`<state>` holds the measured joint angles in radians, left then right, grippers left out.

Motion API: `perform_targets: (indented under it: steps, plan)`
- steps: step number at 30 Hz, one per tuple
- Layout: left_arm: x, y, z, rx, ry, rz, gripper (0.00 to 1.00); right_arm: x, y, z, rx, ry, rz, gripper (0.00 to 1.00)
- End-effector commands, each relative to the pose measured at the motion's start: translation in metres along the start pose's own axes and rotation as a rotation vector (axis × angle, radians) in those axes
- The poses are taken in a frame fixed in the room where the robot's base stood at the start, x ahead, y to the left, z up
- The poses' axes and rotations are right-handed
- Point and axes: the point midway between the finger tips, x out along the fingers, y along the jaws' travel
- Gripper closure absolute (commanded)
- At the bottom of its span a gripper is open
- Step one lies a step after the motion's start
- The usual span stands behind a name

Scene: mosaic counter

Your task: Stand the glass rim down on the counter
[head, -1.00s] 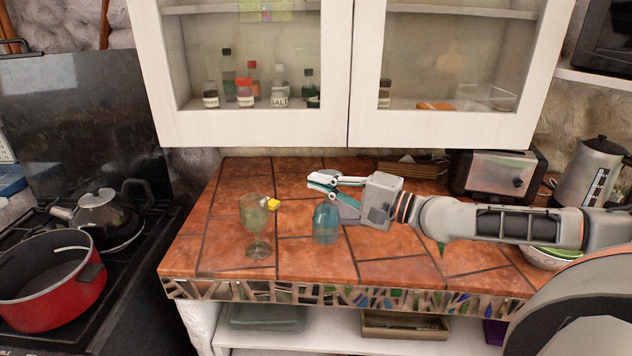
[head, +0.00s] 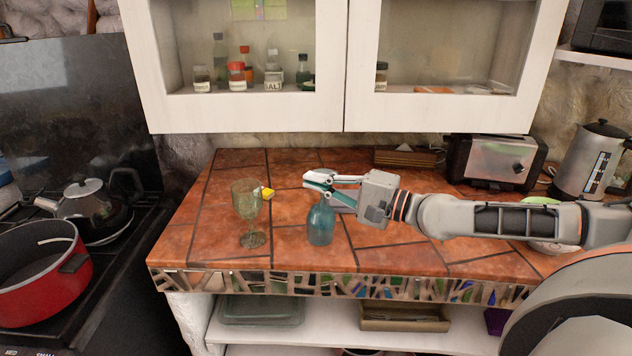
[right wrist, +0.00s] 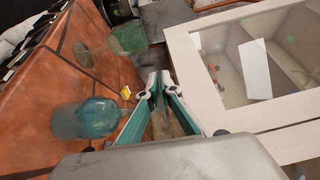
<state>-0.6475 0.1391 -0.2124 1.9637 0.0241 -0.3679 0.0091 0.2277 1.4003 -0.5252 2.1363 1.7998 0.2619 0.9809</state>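The glass is a pale green stemmed goblet (head: 246,203), standing upright on its foot on the tiled counter (head: 210,240). In the right wrist view its bowl (right wrist: 128,40) appears near the top and looks empty. My right gripper (head: 308,181) is to the right of the glass, apart from it, above and behind a blue bottle (head: 320,224). In the right wrist view the tips of my right gripper (right wrist: 157,82) converge with nothing visible held between them; they look shut. My left gripper is not in view.
The blue bottle also shows in the right wrist view (right wrist: 85,118), close to the fingers. A small yellow object (head: 267,193) appears beside the glass bowl. The toaster (head: 497,162) and kettle (head: 596,165) stand at right. A glazed cabinet (head: 235,112) hangs above. The counter's front left is clear.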

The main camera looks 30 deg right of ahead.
Motion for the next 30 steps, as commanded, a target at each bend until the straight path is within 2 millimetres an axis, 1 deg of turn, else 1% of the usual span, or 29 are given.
perform_targets:
  steps: [8, 16, 18, 19, 30]
  plan:
    - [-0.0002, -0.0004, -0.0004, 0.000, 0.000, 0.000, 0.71, 0.0001, -0.0015, 0.0001, -0.002, 0.000, -0.002, 1.00]
    - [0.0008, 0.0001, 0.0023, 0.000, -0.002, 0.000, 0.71, 0.0001, 0.0026, -0.0002, -0.002, 0.000, -0.001, 1.00]
    - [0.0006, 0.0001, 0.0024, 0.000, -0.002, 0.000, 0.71, 0.0001, 0.0018, -0.0001, -0.002, 0.000, -0.002, 0.79]
    - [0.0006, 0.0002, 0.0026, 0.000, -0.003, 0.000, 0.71, 0.0000, 0.0018, -0.0001, -0.002, 0.000, -0.002, 0.76]
    - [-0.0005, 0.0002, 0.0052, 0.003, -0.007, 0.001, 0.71, -0.0011, 0.0031, -0.0006, -0.001, 0.001, 0.001, 0.76]
